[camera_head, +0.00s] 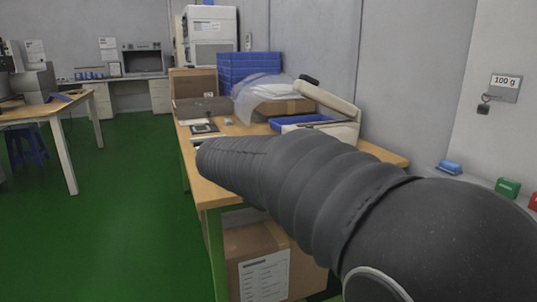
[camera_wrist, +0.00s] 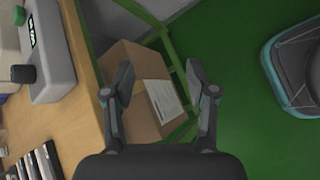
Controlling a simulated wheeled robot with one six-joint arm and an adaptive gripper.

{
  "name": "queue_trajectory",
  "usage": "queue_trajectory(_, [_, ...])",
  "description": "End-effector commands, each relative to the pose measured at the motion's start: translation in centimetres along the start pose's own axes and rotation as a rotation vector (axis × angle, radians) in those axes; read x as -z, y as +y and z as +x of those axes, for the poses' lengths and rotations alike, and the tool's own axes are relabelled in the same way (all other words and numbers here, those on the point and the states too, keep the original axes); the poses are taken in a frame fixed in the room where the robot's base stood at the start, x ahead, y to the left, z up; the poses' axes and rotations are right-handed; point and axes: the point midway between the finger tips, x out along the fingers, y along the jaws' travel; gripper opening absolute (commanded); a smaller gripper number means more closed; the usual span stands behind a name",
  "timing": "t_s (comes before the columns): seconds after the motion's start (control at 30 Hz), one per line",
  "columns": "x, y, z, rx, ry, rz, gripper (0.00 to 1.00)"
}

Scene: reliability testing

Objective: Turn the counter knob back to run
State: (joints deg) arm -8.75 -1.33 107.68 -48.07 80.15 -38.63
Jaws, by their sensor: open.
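In the wrist view, a grey device (camera_wrist: 54,62) with a small dark display showing green marks stands on the wooden bench at the upper left. A dark knob-like part (camera_wrist: 22,73) shows at its left side; it may be the counter knob, but its setting cannot be read. In the head view, my arm covers part of the bench, and I cannot make out the device or the gripper there.
A labelled cardboard box (camera_wrist: 132,97) sits below the bench, behind the fingers. A teal-rimmed stool (camera_wrist: 273,85) is at the right. The bench (camera_head: 213,186) also holds blue crates (camera_head: 248,66) and a blue tray (camera_head: 300,122).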

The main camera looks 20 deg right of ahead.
Motion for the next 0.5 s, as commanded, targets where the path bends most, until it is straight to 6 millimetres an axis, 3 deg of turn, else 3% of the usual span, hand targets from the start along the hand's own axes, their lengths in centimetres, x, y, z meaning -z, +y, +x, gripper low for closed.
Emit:
queue_trajectory(0.1, [1.4, 4.0, -0.4, -0.051, -0.138, -0.15, 0.57])
queue_trajectory(0.3, [4.2, 9.9, -1.6, -0.12, -0.38, -0.369, 0.57])
queue_trajectory(0.5, [7.6, 14.1, -3.4, -0.159, -0.607, -0.528, 0.57])
